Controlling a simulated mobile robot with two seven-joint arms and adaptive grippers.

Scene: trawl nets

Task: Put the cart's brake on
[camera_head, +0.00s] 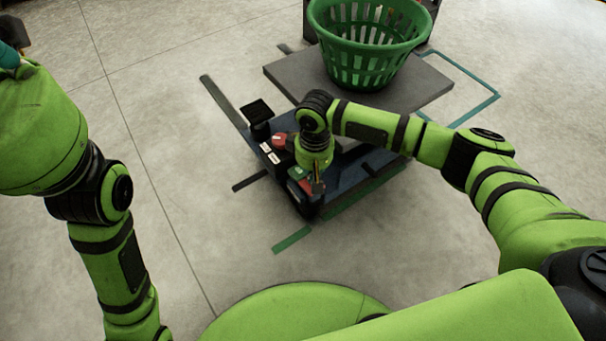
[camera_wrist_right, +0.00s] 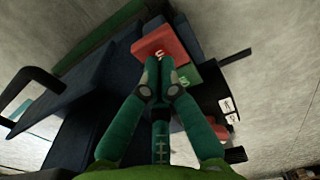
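The cart (camera_head: 347,177) is a low dark-blue frame with a grey deck (camera_head: 425,92). Its near-left end carries a red pedal (camera_head: 305,187) and a green pedal (camera_head: 297,172) beside it. My right gripper (camera_wrist_right: 161,74) points down over this end. Its teal fingers are together, with nothing visible between them. In the right wrist view the tips overlap the edge of the red pedal (camera_wrist_right: 168,39), which bears a white mark; the green pedal (camera_wrist_right: 188,74) is just beside. I cannot tell whether the tips touch. My left gripper (camera_head: 8,56) is mostly cut off at the upper left.
A green slatted basket (camera_head: 368,45) stands on the deck. A red knob (camera_head: 279,140), white labels and a black panel (camera_head: 257,110) are at the cart's left end. Teal, green and dark tape marks lie around the cart.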

